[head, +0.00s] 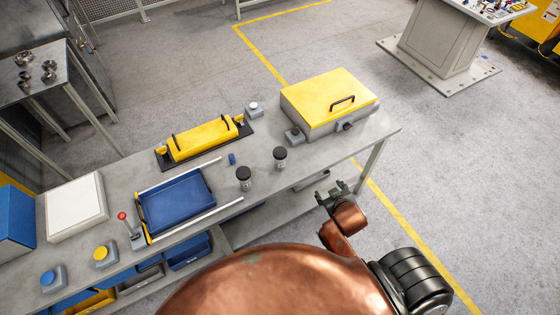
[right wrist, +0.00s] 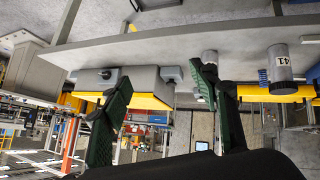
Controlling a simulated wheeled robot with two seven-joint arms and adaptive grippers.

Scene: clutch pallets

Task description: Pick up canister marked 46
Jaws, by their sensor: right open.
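Two grey canisters with black lids stand upright on the workbench in the head view, one at the left (head: 244,180) and one at the right (head: 280,160). Their numbers cannot be read there. In the upside-down right wrist view, one canister (right wrist: 281,65) carries a small white label that looks like 41, though I cannot be sure. The other canister (right wrist: 209,57) is partly behind a finger, with no readable mark. My right gripper (head: 331,193) is open and empty off the bench's front edge, right of both canisters. Its green fingers (right wrist: 162,80) are spread apart. My left gripper is not in view.
The workbench (head: 350,146) holds a yellow-lidded box (head: 314,122) at the right and a yellow case (head: 201,138) behind. A blue tray (head: 178,203) lies left of the canisters, near a white rail (head: 213,213).

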